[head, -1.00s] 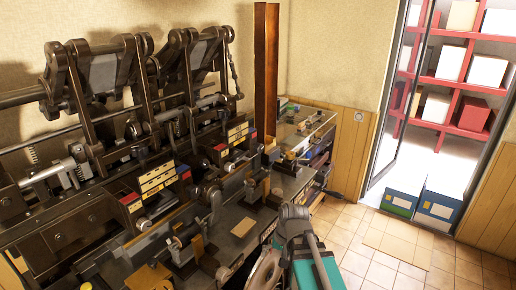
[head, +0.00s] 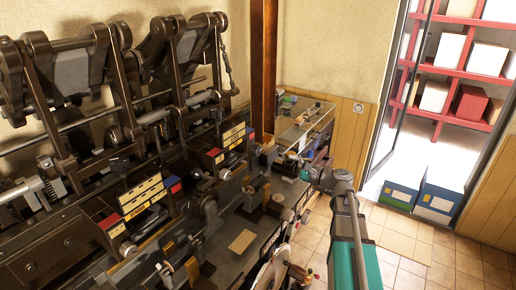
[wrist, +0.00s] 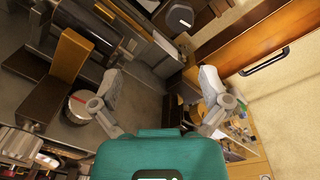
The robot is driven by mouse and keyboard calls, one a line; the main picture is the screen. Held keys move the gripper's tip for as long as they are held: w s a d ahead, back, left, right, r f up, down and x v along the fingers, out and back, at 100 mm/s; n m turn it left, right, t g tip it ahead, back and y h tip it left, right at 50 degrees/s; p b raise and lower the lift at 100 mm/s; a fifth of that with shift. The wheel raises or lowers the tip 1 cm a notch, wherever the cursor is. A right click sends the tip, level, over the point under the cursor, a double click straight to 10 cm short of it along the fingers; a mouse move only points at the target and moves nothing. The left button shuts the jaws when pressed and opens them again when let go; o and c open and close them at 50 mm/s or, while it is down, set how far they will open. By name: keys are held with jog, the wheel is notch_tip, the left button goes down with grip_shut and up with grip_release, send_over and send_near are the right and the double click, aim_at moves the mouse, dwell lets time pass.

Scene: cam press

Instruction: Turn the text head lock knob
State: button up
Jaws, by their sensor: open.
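The dark metal press (head: 130,130) fills the left and middle of the head view, with levers, rollers and small knobs along it. I cannot tell which part is the text head lock knob. My gripper (wrist: 158,92) is open and empty in the wrist view, with its two grey fingers spread wide over a dark flat surface. In the head view my arm reaches up beside the press's right end, and the fingers cannot be made out.
A brown post (head: 264,70) rises behind the press. A cluttered bench (head: 305,122) stands beyond it. Tiled floor (head: 400,250) is clear at right.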

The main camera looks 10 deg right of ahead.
aim_at(260, 151)
jog(key=shift+w+d+r+m+t, duration=0.5)
jog(key=shift+w+d+r+m, duration=0.15)
jog(key=shift+d, duration=0.1)
jog(key=shift+a, duration=0.1)
jog(key=x, duration=1.3)
jog(key=shift+w+a, duration=0.15)
jog(key=shift+a, duration=0.15)
jog(key=c, duration=1.1)
jog(key=shift+c, duration=0.2)
